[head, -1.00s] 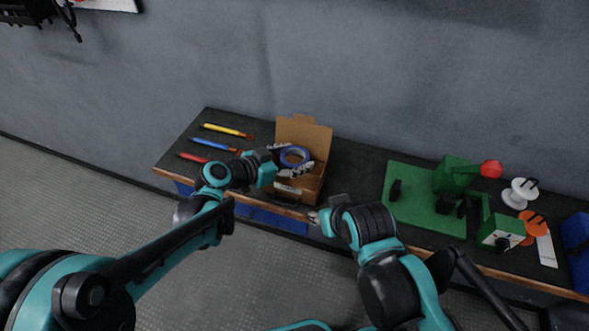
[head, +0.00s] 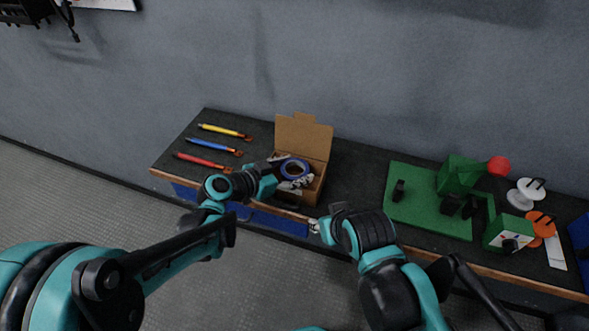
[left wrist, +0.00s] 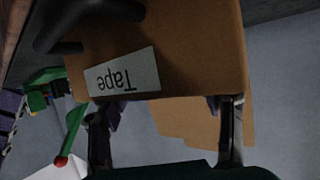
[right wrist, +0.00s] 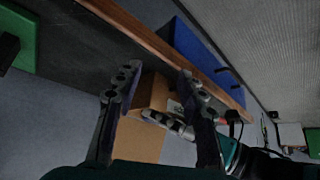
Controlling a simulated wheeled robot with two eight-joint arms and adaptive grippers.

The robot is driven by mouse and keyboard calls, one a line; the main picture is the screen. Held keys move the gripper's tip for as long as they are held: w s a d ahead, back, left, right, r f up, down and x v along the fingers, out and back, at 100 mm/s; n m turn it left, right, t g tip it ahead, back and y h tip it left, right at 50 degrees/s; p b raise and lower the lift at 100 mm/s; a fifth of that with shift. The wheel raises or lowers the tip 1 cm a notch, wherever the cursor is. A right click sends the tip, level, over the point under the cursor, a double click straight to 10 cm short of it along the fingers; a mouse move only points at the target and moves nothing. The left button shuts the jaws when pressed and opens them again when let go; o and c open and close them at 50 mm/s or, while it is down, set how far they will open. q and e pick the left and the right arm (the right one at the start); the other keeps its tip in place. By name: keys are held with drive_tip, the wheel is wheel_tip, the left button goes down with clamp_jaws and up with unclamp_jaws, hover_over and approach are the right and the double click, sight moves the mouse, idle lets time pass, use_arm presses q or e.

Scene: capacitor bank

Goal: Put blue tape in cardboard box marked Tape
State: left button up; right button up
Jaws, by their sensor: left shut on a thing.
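The blue tape roll (head: 305,167) is at the mouth of the open cardboard box (head: 317,138), whose back flap stands up. My left gripper (head: 289,173) is shut on the tape; the fingers partly cover it, and how deep it sits in the box is unclear. In the left wrist view, the box front carries a white label (left wrist: 123,75) reading "Tape", upside down. The left gripper's fingers (left wrist: 165,135) show below it, with the tape not clearly visible. My right gripper (head: 314,226) is low at the bench's front edge; its fingers (right wrist: 160,85) are apart and empty in the right wrist view.
Yellow (head: 224,130), blue (head: 212,147) and red (head: 202,162) tools lie left of the box. A green plate (head: 410,208) with a green fixture (head: 452,178) is at right, beside white (head: 526,190) and orange (head: 541,222) spools. The bench between box and plate is clear.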

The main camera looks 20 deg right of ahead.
use_arm(q)
drive_tip(key=o, duration=1.1)
drive_tip(key=shift+o, duration=0.2)
drive_tip(key=shift+r, duration=0.2)
drive_tip(key=shift+s+a+r+p, duration=0.15)
drive_tip(key=shift+a+r+p, duration=0.25)
drive_tip(key=shift+r+p, duration=0.45)
drive_tip(key=p+v, duration=0.2)
drive_tip(key=v, duration=0.9)
drive_tip(key=shift+f+p, duration=0.2)
drive_tip(key=shift+p, duration=0.2)
drive_tip(key=shift+s, duration=0.15)
